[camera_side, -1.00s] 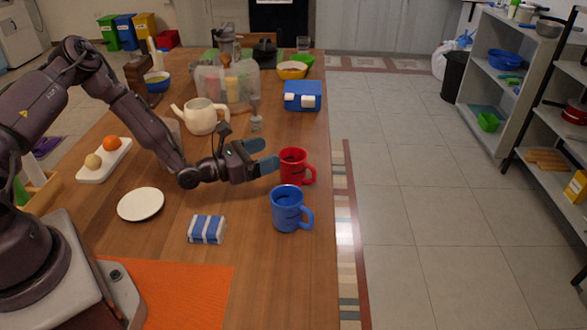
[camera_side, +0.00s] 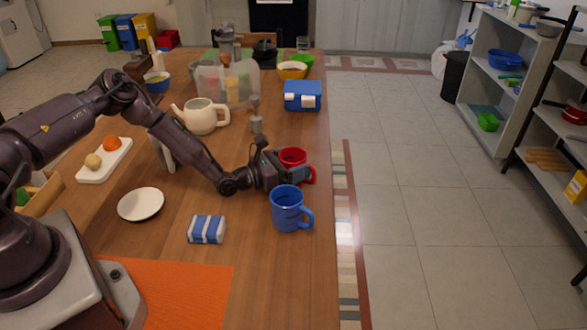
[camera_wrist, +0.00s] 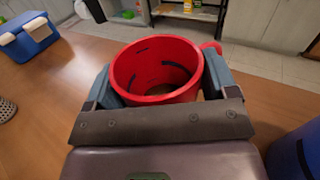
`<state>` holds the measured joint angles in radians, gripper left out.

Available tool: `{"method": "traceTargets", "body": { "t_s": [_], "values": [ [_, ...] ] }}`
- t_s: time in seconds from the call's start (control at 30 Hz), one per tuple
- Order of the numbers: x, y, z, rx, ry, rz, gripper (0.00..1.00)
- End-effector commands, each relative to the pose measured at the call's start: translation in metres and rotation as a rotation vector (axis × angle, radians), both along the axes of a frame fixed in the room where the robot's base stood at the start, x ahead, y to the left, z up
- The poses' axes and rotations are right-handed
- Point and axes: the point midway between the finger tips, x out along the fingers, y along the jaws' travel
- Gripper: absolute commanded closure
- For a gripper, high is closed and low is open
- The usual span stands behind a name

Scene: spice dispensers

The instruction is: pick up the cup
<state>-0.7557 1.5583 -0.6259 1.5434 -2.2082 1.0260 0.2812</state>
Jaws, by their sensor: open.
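A red cup (camera_side: 292,156) stands near the right edge of the wooden table, partly hidden by my gripper and the blue cup in the side view. In the wrist view the red cup (camera_wrist: 157,70) is empty, with its handle at the upper right. My gripper (camera_wrist: 158,88) is open, with one finger on each side of the red cup. I cannot tell if the fingers touch it. In the side view my gripper (camera_side: 285,172) is low beside the cup. A blue cup (camera_side: 288,210) stands just in front; part of it shows in the wrist view (camera_wrist: 296,152).
A blue box (camera_side: 303,95) stands behind the red cup. A white teapot (camera_side: 201,116) and a grey shaker (camera_side: 256,122) are behind to the left. A white plate (camera_side: 141,204) and a blue-striped packet (camera_side: 206,229) lie left of the blue cup. The table edge is close on the right.

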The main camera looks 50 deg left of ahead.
Motion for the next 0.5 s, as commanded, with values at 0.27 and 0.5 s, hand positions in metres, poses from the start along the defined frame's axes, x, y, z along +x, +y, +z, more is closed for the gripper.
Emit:
{"method": "traceTargets", "body": {
  "t_s": [0.27, 0.5],
  "values": [
    [-0.0004, 0.0001, -0.0001, -0.001, 0.0, 0.0, 0.48],
    [-0.0001, 0.0003, 0.0007, -0.001, -0.002, 0.0, 0.59]
  ]
}}
